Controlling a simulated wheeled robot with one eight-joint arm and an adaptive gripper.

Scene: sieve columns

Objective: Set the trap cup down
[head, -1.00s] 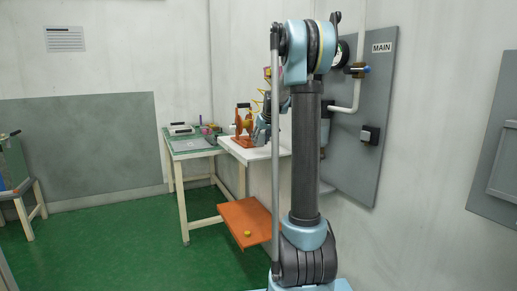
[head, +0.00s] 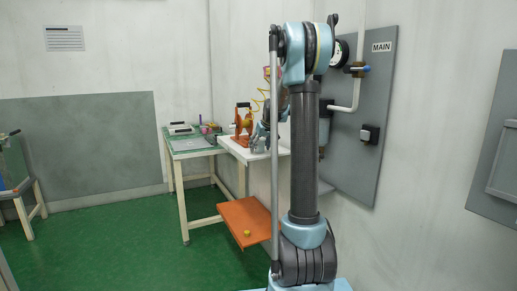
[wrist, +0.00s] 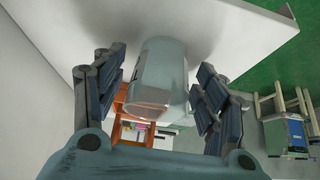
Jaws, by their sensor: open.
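The trap cup (wrist: 160,78) is a pale grey, see-through vessel. In the wrist view it lies between the spread fingers of my gripper (wrist: 161,66), with a gap to the finger pads on each side. Its far end appears to meet the white bench top (wrist: 228,32), with a soft shadow around it. In the head view my gripper (head: 262,136) is low over the white bench top (head: 237,152). The cup is small and hard to tell from the fingers there.
An orange press-like device (head: 242,124) stands on the bench close to my gripper. A green-topped table (head: 190,149) adjoins at left. An orange shelf (head: 238,219) with a small yellow object (head: 247,233) is below. A grey MAIN panel (head: 372,100) is at right.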

